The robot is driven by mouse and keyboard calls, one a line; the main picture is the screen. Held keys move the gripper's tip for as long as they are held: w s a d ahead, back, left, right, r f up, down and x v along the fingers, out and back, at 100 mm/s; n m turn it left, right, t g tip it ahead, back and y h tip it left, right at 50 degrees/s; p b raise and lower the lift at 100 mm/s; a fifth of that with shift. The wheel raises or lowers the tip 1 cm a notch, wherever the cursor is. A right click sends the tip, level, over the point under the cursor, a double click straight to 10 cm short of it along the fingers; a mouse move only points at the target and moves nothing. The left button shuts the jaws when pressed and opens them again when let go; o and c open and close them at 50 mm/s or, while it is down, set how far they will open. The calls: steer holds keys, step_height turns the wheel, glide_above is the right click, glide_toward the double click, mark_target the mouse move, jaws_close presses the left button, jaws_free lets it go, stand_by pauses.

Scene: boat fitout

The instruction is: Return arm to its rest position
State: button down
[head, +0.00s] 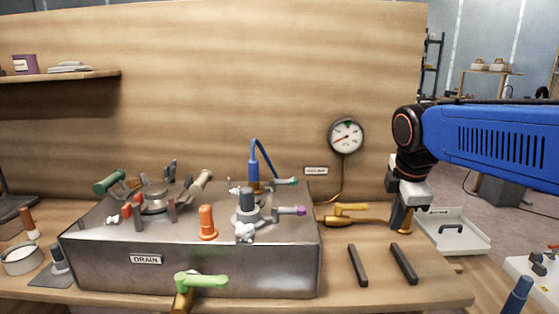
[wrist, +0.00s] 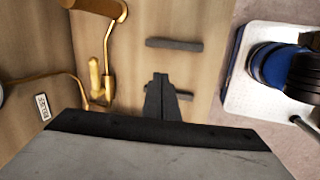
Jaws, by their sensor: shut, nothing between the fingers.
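My gripper (head: 398,222) hangs at the right end of the bench in the head view, pointing down, with its fingers together and nothing between them. In the wrist view my gripper (wrist: 161,82) shows as closed dark fingers over the wooden bench top. Two dark bars (head: 358,265) (head: 403,263) lie on the bench below and in front of it. In the wrist view one bar (wrist: 174,43) is in full view and the other is partly hidden behind the fingers.
A steel box labelled DRAIN (head: 200,268), bearing several valves and handles, fills the bench's left and middle. A pressure gauge (head: 346,135) is on the back panel. A brass lever (head: 345,221) lies left of my gripper. A white tray (head: 452,232) stands right of the bench.

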steer(key=s+f+m, duration=0.6)
steer(key=s+m, duration=0.2)
steer(key=s, duration=0.1)
steer(key=s+d+f+m+t+y, duration=0.1)
steer(key=s+f+m, duration=0.5)
steer(key=s+m, duration=0.3)
steer(key=shift+s+f, duration=0.2)
steer(key=shift+s, duration=0.05)
stand_by(2.2)
